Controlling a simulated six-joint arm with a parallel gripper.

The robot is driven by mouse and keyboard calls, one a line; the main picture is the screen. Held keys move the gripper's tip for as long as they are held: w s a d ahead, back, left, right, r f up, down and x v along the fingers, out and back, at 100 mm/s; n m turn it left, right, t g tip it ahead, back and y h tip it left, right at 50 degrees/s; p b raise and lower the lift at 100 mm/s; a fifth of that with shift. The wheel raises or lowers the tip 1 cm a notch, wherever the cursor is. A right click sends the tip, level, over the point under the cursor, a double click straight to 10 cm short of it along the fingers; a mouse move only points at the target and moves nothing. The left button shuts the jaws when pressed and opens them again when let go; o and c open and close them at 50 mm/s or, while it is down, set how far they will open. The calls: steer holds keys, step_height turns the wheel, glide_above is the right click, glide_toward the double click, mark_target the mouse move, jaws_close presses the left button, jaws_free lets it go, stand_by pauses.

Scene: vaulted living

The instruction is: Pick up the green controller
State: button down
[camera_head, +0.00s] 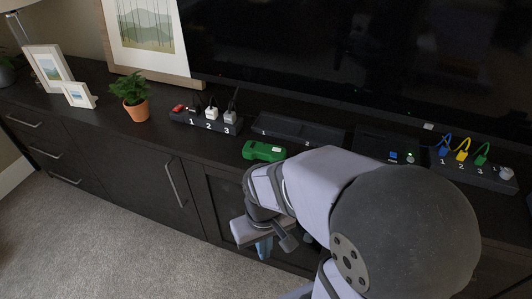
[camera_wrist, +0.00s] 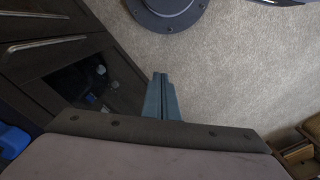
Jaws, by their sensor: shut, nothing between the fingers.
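The green controller (camera_head: 263,151) lies on the dark cabinet top near its front edge, just left of my arm in the head view. I do not make it out in the wrist view. My gripper (camera_head: 264,247) hangs in front of the cabinet, below and apart from the controller, pointing down. In the wrist view my gripper's fingers (camera_wrist: 161,97) are together with nothing between them, over the carpet and beside the cabinet front.
On the cabinet top (camera_head: 95,100) stand a plant pot (camera_head: 137,109), a numbered power strip (camera_head: 205,121), an empty dark tray (camera_head: 298,131) and a cable panel (camera_head: 470,168). A large screen (camera_head: 360,50) stands behind. Picture frames (camera_head: 50,68) are at left. Carpet (camera_head: 110,230) lies in front.

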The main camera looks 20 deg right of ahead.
mark_target(276, 149)
steer(key=c, duration=2.5)
jaws_free()
steer(key=o, duration=1.5)
steer(key=w+d+r+m+t+y+p, duration=0.2)
steer(key=w+d+r+m+y+p, duration=0.25)
steer(key=w+m, duration=0.5)
steer(key=w+d+r+m+t+y+p, duration=0.3)
steer(key=w+d+m+y, duration=0.4)
steer(key=m, duration=0.4)
steer(key=w+d+m+t, duration=0.1)
steer(key=d, duration=0.1)
steer(key=w+d+m+t+h+p, duration=0.1)
steer(key=w+d+m, duration=0.1)
steer(key=d, duration=0.1)
steer(key=w+d+r+m+t+p, duration=0.1)
steer(key=d+m, duration=0.1)
steer(key=shift+w+d+t, duration=0.15)
steer(key=shift+d+t, duration=0.1)
steer(key=shift+t, duration=0.05)
steer(key=shift+d+f+m+t, duration=0.1)
steer(key=shift+d+m+t, duration=0.2)
steer(key=shift+d+m, duration=0.2)
steer(key=shift+f+p+x, duration=0.15)
steer(key=shift+p+x, duration=0.2)
steer(key=shift+x, duration=1.55)
steer(key=shift+f+p+x, duration=0.2)
steer(key=shift+p+x, duration=0.1)
steer(key=shift+x, duration=1.55)
